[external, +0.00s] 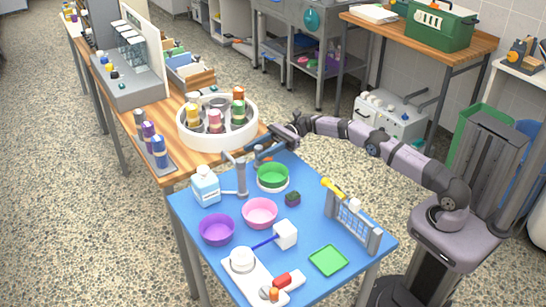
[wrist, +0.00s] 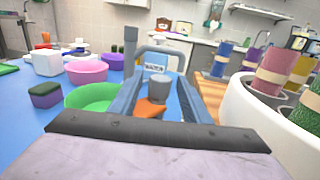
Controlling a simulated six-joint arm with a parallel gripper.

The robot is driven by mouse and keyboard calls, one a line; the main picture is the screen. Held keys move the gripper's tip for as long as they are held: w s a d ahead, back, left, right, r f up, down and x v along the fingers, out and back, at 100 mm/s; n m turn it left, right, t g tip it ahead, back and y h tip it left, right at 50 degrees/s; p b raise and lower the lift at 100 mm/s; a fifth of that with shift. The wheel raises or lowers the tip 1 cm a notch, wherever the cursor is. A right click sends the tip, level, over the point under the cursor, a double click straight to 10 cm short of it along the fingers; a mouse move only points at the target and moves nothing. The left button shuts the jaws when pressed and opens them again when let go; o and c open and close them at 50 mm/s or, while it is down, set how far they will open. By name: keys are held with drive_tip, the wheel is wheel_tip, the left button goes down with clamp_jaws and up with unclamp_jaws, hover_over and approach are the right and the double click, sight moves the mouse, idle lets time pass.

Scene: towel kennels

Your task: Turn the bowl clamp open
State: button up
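My gripper (external: 258,157) is over the far edge of the blue table, between the green bowl and the round white tray. In the wrist view my gripper (wrist: 160,75) has its blue-grey fingers apart. An orange piece (wrist: 150,108) and a grey cylinder (wrist: 157,88) show between them; contact cannot be told. The green bowl (external: 272,173) sits on a white base, and also shows left of the fingers in the wrist view (wrist: 92,97). A grey post with a side arm (external: 241,178) stands beside it. I cannot tell for sure which part is the bowl clamp.
A white bottle (external: 206,187), pink bowl (external: 260,212), purple bowl (external: 217,230) and dark green-topped block (external: 293,198) are on the table. A white device with a red handle (external: 282,281) is at the front.

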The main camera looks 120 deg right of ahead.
drive_tip(key=shift+s+f, duration=0.1)
drive_tip(key=shift+s+d, duration=0.15)
drive_tip(key=shift+s, duration=1.05)
drive_tip(key=shift+s+d, duration=0.2)
drive_tip(key=shift+s, duration=0.95)
drive_tip(key=shift+s+d, duration=0.15)
drive_tip(key=shift+s, duration=1.05)
